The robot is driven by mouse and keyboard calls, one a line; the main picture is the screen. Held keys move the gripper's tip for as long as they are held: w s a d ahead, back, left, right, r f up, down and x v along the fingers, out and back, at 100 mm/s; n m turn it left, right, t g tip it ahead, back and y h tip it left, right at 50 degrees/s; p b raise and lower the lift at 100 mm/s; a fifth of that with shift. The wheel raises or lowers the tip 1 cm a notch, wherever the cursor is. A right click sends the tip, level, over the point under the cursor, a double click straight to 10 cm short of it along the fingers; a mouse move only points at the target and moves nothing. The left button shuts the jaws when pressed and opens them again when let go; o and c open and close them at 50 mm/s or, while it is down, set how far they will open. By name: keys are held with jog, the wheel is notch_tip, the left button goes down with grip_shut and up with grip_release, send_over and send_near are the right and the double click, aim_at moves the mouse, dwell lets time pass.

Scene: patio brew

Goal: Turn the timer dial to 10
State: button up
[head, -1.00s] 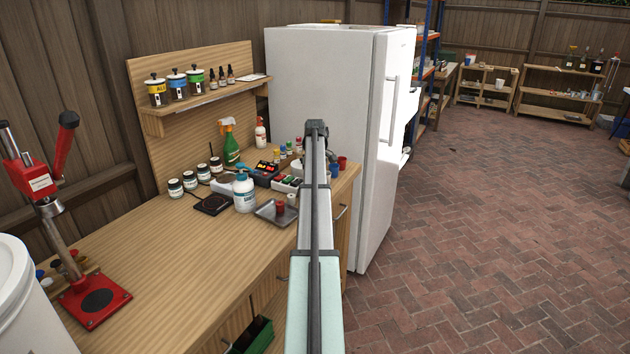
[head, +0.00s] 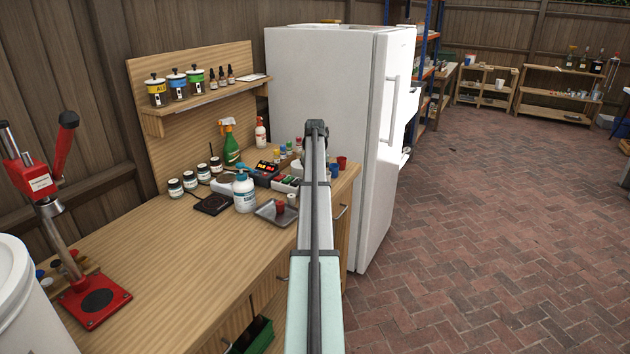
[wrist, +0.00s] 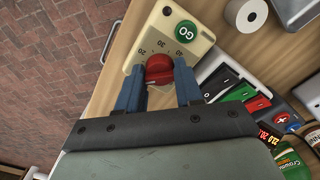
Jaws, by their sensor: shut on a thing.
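Marks that look like 20 and 30 show above the dial. The dial's pointer is not clear, so I cannot tell which number it is at. In the head view my arm covers the gripper and dial.
A box with green, black and red switches (wrist: 236,88) stands close beside the timer. A white roll (wrist: 252,15) lies past it. In the head view a white bottle (head: 244,193) and a grey tray (head: 266,214) stand left of my arm, and the fridge (head: 330,95) stands behind.

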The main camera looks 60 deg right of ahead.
jog(key=shift+m, duration=0.4)
jog(key=o, duration=0.8)
jog(key=shift+c, duration=0.2)
jog(key=shift+r, duration=0.1)
notch_tip(320, 180, up, 14)
jog(key=shift+f, duration=0.2)
dwell(0.4)
